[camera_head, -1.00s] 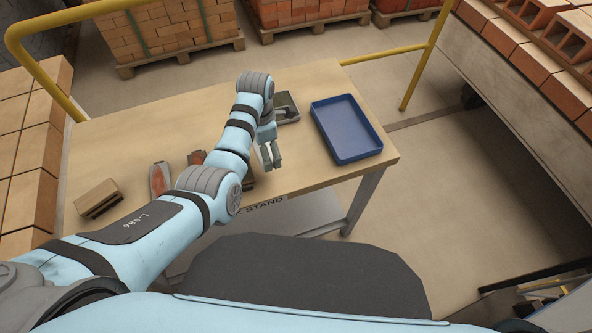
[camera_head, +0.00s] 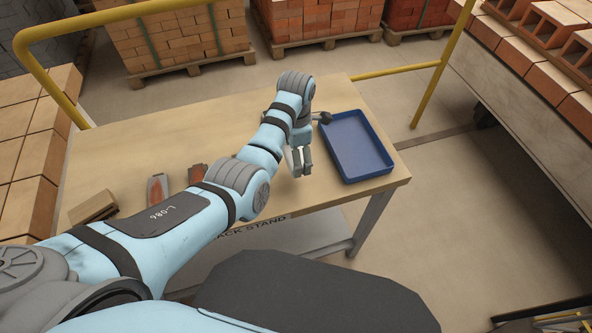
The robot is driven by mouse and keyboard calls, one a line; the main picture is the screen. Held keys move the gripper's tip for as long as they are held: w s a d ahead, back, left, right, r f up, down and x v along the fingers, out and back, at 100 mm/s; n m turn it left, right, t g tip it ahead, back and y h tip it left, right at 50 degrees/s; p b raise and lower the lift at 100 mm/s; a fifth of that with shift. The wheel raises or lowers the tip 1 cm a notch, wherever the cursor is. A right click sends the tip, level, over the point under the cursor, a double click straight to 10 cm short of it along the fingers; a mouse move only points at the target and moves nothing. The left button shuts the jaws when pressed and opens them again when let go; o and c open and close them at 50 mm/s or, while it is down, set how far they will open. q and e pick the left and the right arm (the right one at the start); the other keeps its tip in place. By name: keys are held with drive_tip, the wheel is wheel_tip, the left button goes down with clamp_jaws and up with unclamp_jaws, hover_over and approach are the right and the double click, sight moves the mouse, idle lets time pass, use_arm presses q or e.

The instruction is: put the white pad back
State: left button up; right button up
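I cannot make out a white pad anywhere in view. My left gripper (camera_head: 301,163) hangs over the workbench (camera_head: 140,150), just left of the blue tray (camera_head: 357,146), with its fingers pointing down. The fingers look slightly apart with nothing visible between them. The blue tray looks empty and lies near the bench's right end. My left arm covers the middle of the bench and hides whatever lies behind it. My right gripper is not in view.
A small dark object (camera_head: 325,117) shows between my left wrist and the tray. Two orange-and-grey items (camera_head: 157,190) (camera_head: 197,173) and a brown block (camera_head: 93,207) lie on the left part of the bench. A yellow rail (camera_head: 435,85) stands behind it.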

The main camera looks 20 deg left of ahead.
use_arm(q)
wheel_tip(320, 180, down, 5)
drive_tip(key=shift+s+r+b, duration=0.1)
drive_tip(key=shift+s+b, duration=0.05)
drive_tip(key=shift+b, duration=0.7)
drive_tip(key=shift+f, duration=0.3)
drive_tip(key=shift+r, duration=0.1)
drive_tip(key=o, duration=0.8)
drive_tip(key=shift+f, duration=0.2)
drive_tip(key=shift+c, duration=0.2)
drive_tip(key=o, duration=0.4)
drive_tip(key=shift+o, duration=0.2)
drive_tip(key=shift+r, duration=0.1)
